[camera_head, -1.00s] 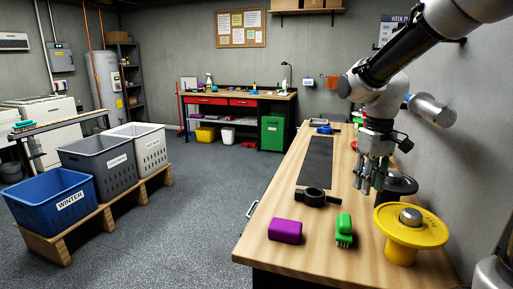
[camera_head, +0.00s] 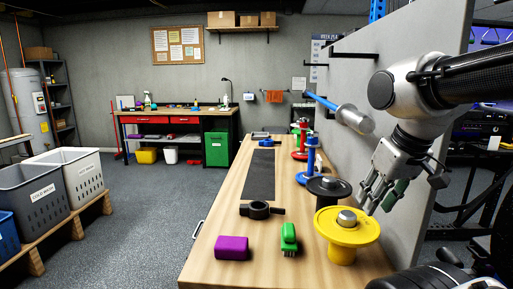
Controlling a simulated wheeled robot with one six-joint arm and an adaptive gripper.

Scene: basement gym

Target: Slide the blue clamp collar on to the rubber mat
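A small blue piece (camera_head: 270,140) lies at the far end of the workbench, just beyond the mat; it looks like the blue clamp collar, but is too small to be sure. The rubber mat (camera_head: 260,176) is a dark strip lying lengthwise on the bench, with nothing on it. A black clamp collar (camera_head: 261,210) lies at the near end of the mat. My gripper (camera_head: 377,198) hangs at the right, in front of the grey panel, with its fingers apart and nothing between them. It is well away from the blue piece.
On the bench (camera_head: 205,250) are a purple block (camera_head: 232,247), a green brush (camera_head: 289,239), and yellow (camera_head: 347,230), black (camera_head: 329,188), blue (camera_head: 311,158) and red (camera_head: 300,138) spool-like stands along the right. A blue bar with a silver end (camera_head: 347,114) juts from the panel (camera_head: 425,100).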

